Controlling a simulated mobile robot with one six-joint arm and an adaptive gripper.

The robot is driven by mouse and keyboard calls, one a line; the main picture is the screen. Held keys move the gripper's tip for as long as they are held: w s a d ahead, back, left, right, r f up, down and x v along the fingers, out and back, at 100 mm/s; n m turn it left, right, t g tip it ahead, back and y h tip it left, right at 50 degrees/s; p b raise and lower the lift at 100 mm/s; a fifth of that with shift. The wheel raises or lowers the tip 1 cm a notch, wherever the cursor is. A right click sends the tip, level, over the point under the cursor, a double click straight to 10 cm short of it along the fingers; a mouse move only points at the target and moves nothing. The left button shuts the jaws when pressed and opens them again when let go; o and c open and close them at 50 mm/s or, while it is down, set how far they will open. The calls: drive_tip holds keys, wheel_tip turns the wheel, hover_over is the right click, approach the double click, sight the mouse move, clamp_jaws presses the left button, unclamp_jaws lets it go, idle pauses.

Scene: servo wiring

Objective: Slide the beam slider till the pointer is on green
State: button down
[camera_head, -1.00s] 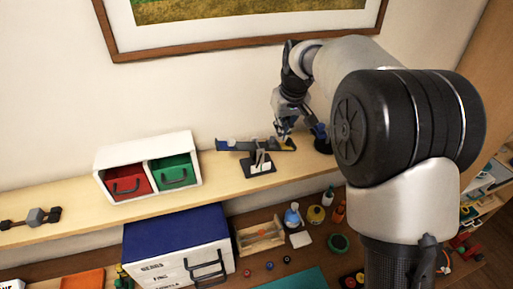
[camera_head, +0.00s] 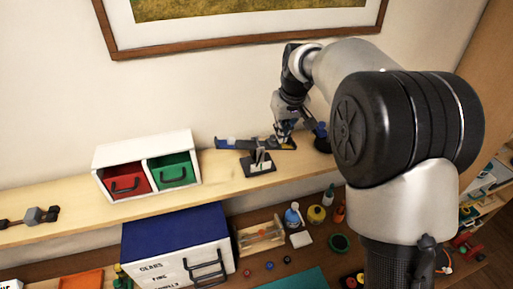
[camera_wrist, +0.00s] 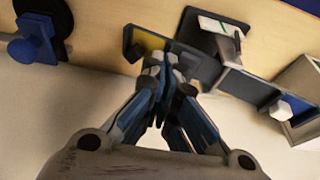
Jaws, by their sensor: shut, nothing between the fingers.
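The balance beam (camera_head: 238,143) rests across a dark stand (camera_head: 258,168) on the wooden shelf. In the wrist view the beam (camera_wrist: 246,84) runs from a yellow patch at its left to a blue part with a pale knob (camera_wrist: 282,110) at its right. The stand (camera_wrist: 210,42) shows there too, with a white and green strip (camera_wrist: 217,26). I cannot tell where the pointer sits against the green. My gripper (camera_wrist: 160,66) is shut and empty, its tips at the beam near the yellow patch. It also shows over the beam's right part in the head view (camera_head: 281,138). Contact is unclear.
A white box with red and green drawers (camera_head: 147,157) stands left of the beam. A blue knobbed object (camera_wrist: 35,40) is close beyond the beam's other end. The wall is right behind the shelf. The shelf front beside the stand is clear.

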drive_tip(key=shift+f+b, duration=0.4)
drive_tip(key=shift+f, duration=0.3)
